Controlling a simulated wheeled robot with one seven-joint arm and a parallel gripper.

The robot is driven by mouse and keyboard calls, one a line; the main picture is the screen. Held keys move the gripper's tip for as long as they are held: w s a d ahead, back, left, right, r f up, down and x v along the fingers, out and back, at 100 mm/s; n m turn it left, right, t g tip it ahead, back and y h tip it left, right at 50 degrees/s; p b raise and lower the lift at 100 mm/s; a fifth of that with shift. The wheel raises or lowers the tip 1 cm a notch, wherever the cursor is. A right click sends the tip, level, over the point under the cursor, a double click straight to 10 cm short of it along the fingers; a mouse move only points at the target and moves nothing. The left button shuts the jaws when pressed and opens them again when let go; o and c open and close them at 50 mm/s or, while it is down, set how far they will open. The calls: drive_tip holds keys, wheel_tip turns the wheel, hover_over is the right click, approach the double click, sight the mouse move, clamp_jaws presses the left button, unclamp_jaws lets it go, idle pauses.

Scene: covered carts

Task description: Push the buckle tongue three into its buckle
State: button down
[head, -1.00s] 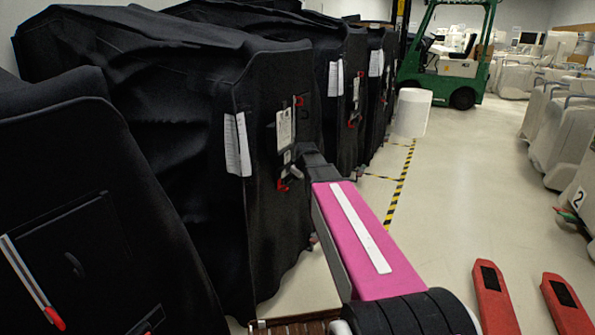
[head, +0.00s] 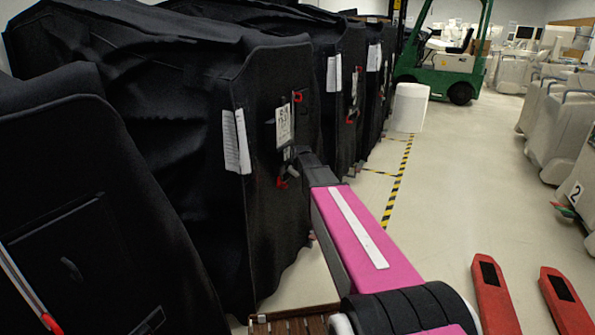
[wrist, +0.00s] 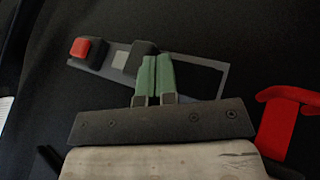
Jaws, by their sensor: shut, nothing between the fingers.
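In the wrist view my gripper (wrist: 155,78) has its two green fingers shut together with nothing between them. The fingertips are at a small dark block (wrist: 142,57) on a grey strip; I cannot tell whether they touch it. The strip, with a pale square, runs to a dark buckle end with a red button (wrist: 87,49) at upper left. I cannot tell whether the dark block is the tongue, or how deep any tongue sits. In the head view my gripper (head: 292,168) is against the front of a black-covered cart (head: 276,215), below its white tag (head: 284,125).
A red T-shaped piece (wrist: 284,117) lies right of my gripper in the wrist view. More black-covered carts stand on both sides. A white cylinder (head: 410,107), green forklift (head: 445,65) and red forks (head: 495,297) stand right.

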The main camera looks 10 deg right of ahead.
drive_tip(key=shift+w+f, duration=0.1)
drive_tip(key=shift+f, duration=0.05)
drive_tip(key=shift+w+d, duration=0.75)
drive_tip(key=shift+w, duration=0.35)
drive_tip(key=shift+w+d, duration=0.75)
drive_tip(key=shift+w, duration=0.3)
